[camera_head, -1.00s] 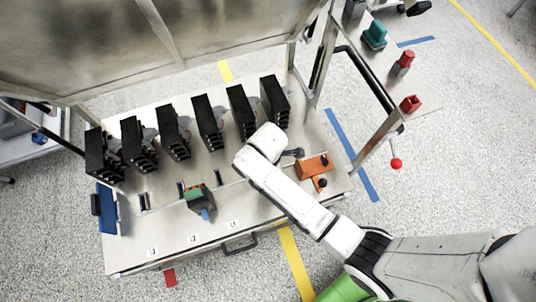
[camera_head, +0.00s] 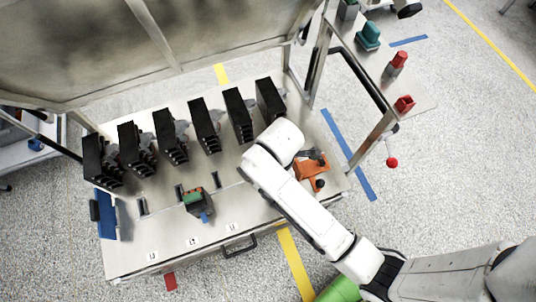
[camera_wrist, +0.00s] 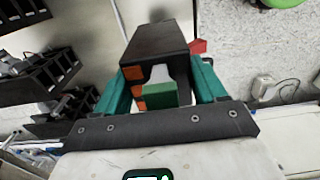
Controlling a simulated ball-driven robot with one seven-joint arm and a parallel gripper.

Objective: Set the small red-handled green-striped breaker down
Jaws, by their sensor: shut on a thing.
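In the wrist view, my gripper (camera_wrist: 163,85) has its teal fingers shut on the sides of a dark breaker (camera_wrist: 160,40). A red handle (camera_wrist: 199,46) shows at the breaker's right side, and a green patch (camera_wrist: 159,97) shows between the fingers. In the head view my white arm hides the held breaker and most of the gripper, beside an orange block on the right of the bench. I cannot tell whether the breaker touches the bench. Another breaker (camera_head: 198,205), with a green top and blue handle, sits at the bench's middle front.
The metal bench (camera_head: 130,240) has several tall black units (camera_head: 204,124) along its back. Narrow slots (camera_head: 180,193) lie in front of them. The orange block (camera_head: 313,173) with black knobs stands at the right. A blue panel (camera_head: 106,214) is at the left. The front strip is largely clear.

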